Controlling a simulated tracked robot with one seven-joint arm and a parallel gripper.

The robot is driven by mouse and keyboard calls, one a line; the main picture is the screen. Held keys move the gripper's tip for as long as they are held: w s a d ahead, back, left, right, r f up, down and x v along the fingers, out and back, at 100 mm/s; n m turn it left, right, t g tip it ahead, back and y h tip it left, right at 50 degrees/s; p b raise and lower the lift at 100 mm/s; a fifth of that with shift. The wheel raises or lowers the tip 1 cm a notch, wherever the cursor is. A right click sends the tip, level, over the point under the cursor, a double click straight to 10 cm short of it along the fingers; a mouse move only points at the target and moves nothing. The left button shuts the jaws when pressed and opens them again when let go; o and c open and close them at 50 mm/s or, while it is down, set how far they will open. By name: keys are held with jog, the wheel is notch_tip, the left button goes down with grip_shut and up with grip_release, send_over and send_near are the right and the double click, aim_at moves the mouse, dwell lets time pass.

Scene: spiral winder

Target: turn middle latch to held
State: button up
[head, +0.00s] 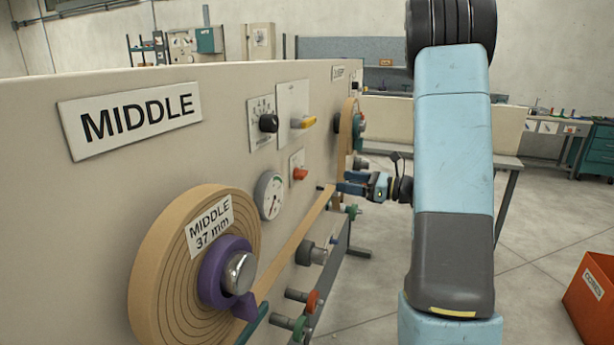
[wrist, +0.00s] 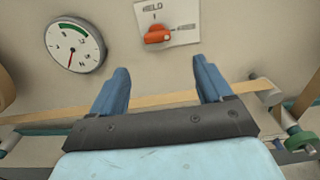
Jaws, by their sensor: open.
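The latch is an orange-red knob (wrist: 157,34) on a small white plate (wrist: 180,14) marked HELD at the top and another word, hard to read, at the right. The knob lies roughly sideways rather than up toward HELD. It also shows in the head view as a red knob (head: 300,174) above the gauge's right side. My gripper (wrist: 160,68) is open and empty, with its two blue fingers apart. The knob appears beyond the fingertips, between them in the picture, and untouched. In the head view my gripper (head: 350,183) is right of the knob, near the panel.
A round gauge (wrist: 74,45) is left of the latch. A tan strip (wrist: 150,100) crosses behind my fingers. The tape roll (head: 165,262), yellow handle (head: 303,122) and black knob (head: 268,123) are on the panel. Several rollers (head: 308,252) stick out below.

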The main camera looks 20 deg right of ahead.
aim_at(306, 176)
jog(key=x, duration=1.2)
jog(key=shift+a, duration=0.45)
jog(key=c, duration=1)
